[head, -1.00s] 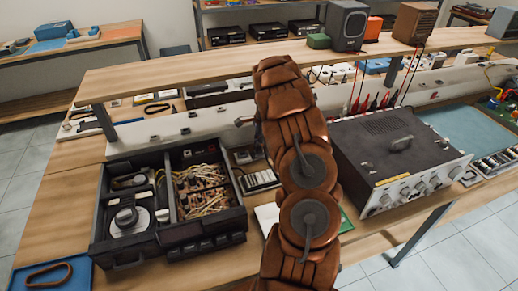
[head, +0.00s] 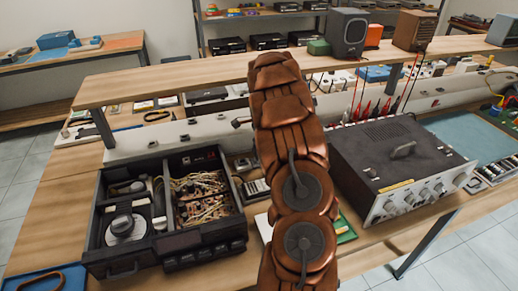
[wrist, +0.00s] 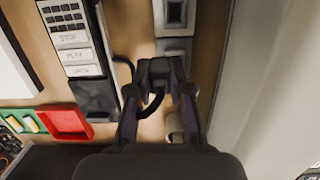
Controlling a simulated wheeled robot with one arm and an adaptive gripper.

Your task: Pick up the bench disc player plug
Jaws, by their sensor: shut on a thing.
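My gripper (wrist: 159,92) is shut on a black plug (wrist: 160,70) in the wrist view. The plug sits between the two fingertips, and a thin black cord (wrist: 152,104) curves below it. My arm hides the gripper in the head view. The disc player (head: 165,248) is a black, open-topped unit on the bench at left, with a round disc mechanism and exposed wiring inside. I cannot tell from these frames whether the plug touches the surface beneath it.
A pale power rail (head: 180,133) runs along the back of the bench under a wooden shelf (head: 180,78). A large dark instrument (head: 395,160) stands right of my arm. In the wrist view, a keypad device (wrist: 78,35) and a red tray (wrist: 64,122) lie left of my gripper.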

